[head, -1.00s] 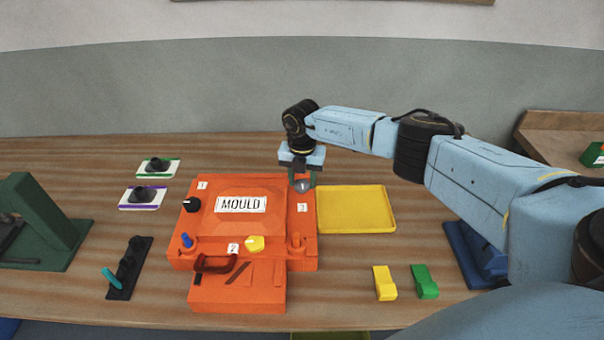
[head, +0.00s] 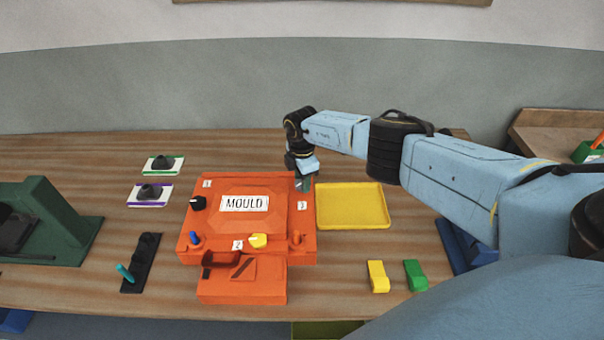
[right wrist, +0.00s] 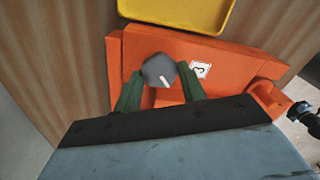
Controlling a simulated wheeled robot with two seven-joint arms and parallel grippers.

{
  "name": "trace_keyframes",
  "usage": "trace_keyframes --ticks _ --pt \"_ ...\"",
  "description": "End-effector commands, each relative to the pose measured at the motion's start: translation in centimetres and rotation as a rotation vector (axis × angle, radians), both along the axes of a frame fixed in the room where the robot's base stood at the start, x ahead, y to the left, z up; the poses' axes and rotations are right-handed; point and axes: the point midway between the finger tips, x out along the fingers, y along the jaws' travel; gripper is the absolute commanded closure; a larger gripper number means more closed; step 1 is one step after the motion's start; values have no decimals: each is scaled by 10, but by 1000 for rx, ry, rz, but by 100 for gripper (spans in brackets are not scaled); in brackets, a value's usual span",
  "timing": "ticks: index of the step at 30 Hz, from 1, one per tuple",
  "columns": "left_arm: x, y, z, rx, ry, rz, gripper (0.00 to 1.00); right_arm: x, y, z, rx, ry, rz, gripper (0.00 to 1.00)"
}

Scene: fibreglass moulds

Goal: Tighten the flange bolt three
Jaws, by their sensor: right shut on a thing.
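The orange mould (head: 244,225) lies on the bench with a MOULD plate on top and labels 1, 2 and 3 at its bolts. My right gripper (head: 304,184) is at its far right corner, by label 3 (head: 302,206). In the right wrist view, its green fingers are shut on a grey bolt head (right wrist: 159,69) with a white mark, beside the 3 label. In the head view that bolt is mostly hidden by the gripper. My left gripper is out of view.
An empty yellow tray (head: 352,206) lies right of the mould. Yellow (head: 377,276) and green (head: 415,274) blocks lie in front. A black rack (head: 140,263), two cards with dark pieces (head: 150,195) and a green stand (head: 52,225) are at the left.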

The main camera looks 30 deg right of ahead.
Motion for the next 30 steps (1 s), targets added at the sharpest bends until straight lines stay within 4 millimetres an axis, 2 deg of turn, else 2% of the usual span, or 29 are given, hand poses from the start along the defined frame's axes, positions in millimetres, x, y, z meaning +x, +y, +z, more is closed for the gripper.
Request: trace_keyframes --ticks 4,15,30 --pt "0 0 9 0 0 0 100 1 0 3 -1 -2 -138 82" --pt "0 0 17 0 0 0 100 1 0 2 -1 -3 -415 82" --pt "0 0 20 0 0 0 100 2 0 2 0 -3 -549 82"
